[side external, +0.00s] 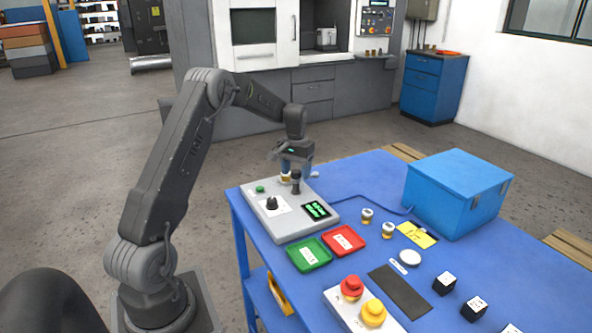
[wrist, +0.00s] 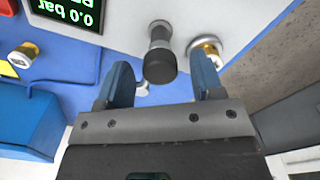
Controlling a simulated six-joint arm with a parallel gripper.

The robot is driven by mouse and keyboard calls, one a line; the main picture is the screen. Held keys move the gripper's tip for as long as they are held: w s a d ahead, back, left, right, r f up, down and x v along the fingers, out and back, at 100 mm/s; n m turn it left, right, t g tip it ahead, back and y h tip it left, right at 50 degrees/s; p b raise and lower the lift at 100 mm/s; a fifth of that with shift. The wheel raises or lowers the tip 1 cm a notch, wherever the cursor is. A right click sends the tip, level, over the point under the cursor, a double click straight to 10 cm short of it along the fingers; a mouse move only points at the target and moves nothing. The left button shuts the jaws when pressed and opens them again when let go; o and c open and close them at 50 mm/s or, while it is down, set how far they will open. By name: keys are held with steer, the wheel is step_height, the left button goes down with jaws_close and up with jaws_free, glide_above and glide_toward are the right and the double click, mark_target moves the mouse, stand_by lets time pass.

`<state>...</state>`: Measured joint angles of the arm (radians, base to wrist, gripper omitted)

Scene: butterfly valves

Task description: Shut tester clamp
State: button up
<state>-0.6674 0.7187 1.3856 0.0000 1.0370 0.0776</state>
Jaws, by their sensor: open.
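The tester (side external: 262,222) is a pale grey box at the left end of the blue table, with a green button, a black knob and a lit display (side external: 316,210). The clamp handle (side external: 296,186) is a black-tipped cylinder on the tester's far side. In the wrist view the handle (wrist: 160,58) stands between my fingers, apart from both. My gripper (side external: 296,170) is open and empty, pointing down; its blue fingers show in the wrist view (wrist: 161,82). A brass and white valve (wrist: 207,52) sits at the tester beside the right finger. The clamp's exact position cannot be told.
A green tray (side external: 309,254) and a red tray (side external: 343,240) lie beside the tester. Two small valves (side external: 367,215) (side external: 388,231) stand near a blue box (side external: 458,193). Red and yellow buttons (side external: 362,302) are at the front. The tester's display shows 0.0 bar (wrist: 72,12).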

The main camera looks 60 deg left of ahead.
jaws_close()
stand_by(0.4)
steer(key=shift+n, duration=0.3)
steer(key=n, duration=0.3)
steer(key=shift+n, duration=0.4)
steer(key=n, duration=0.9)
steer(key=shift+r, duration=0.1)
steer(key=shift+n, duration=2.2)
